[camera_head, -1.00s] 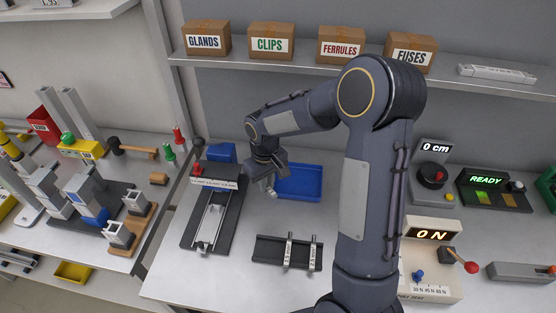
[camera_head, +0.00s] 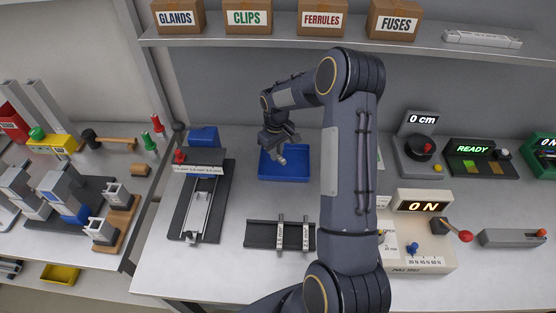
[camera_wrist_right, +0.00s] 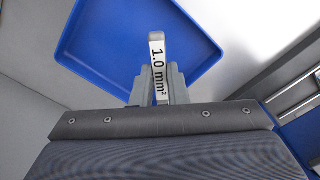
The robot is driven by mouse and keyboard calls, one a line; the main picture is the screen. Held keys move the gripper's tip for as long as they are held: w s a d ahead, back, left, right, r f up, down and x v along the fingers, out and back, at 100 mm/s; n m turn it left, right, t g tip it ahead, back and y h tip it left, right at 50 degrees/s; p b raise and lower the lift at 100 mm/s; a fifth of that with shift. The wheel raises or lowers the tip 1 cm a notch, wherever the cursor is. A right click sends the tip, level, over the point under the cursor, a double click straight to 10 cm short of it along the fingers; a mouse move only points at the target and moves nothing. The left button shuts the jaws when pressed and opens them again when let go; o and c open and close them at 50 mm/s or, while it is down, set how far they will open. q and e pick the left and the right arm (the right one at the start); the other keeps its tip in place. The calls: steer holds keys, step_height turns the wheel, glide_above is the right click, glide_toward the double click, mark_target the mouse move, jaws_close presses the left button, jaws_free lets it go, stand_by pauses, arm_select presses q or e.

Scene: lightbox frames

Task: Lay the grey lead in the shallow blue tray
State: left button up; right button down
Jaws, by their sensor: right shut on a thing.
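My right gripper (camera_head: 281,158) hangs over the shallow blue tray (camera_head: 298,174) at the back of the bench. In the right wrist view the jaws (camera_wrist_right: 158,92) are shut on the grey lead (camera_wrist_right: 157,62), which bears a white label reading 1.0 mm². The lead points out from the jaws, over the floor of the tray (camera_wrist_right: 98,50), which looks empty around it. I cannot tell whether the lead touches the tray floor. The jaws hide the lead's near end. My left gripper is not in view.
A black rack (camera_head: 262,234) with two labelled grey pieces stands in front of the tray. A dark stripper-like fixture (camera_head: 186,215) and a small blue block (camera_head: 204,136) lie to the left.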

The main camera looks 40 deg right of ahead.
mark_target(278, 157)
steer(key=shift+d+f, duration=0.2)
steer(key=shift+f, duration=0.15)
step_height(278, 157, down, 3)
steer(key=shift+w+d+r+b, duration=0.1)
steer(key=shift+d+r+b, duration=0.05)
steer(key=shift+b, duration=0.6)
steer(key=shift+f, duration=0.3)
steer(key=shift+f, duration=0.1)
steer(key=c, duration=1.4)
jaws_free()
steer(key=shift+c, duration=0.2)
